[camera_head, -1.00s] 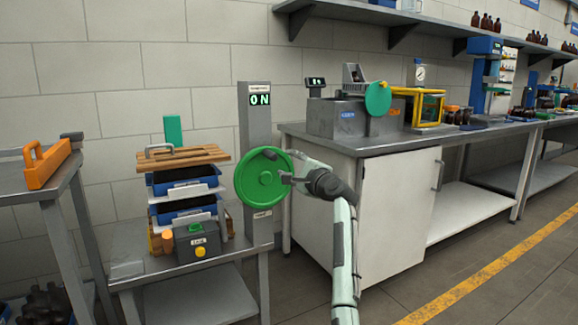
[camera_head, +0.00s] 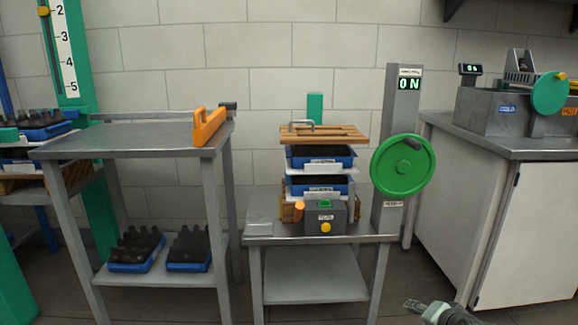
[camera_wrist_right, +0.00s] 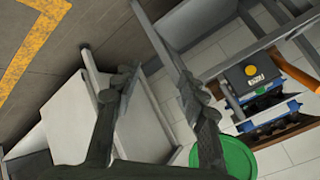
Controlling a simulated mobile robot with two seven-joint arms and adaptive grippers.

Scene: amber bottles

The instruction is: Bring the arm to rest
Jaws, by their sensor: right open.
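My right gripper (camera_head: 414,306) is low at the bottom edge of the head view, below and apart from the green handwheel (camera_head: 403,165). In the right wrist view the gripper (camera_wrist_right: 155,82) has its two dark fingers spread, with nothing between them. The handwheel is on a grey post (camera_head: 391,218) whose display (camera_head: 409,84) reads ON. Part of the wheel shows behind the fingers at the bottom of the wrist view (camera_wrist_right: 238,158). My left gripper is not in view.
A low bench (camera_head: 258,240) carries stacked blue trays (camera_head: 320,157) and a grey box with a yellow button (camera_head: 325,227). A white cabinet (camera_head: 530,235) stands at right. A metal table (camera_head: 130,137) with an orange-handled tool (camera_head: 208,126) stands at left.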

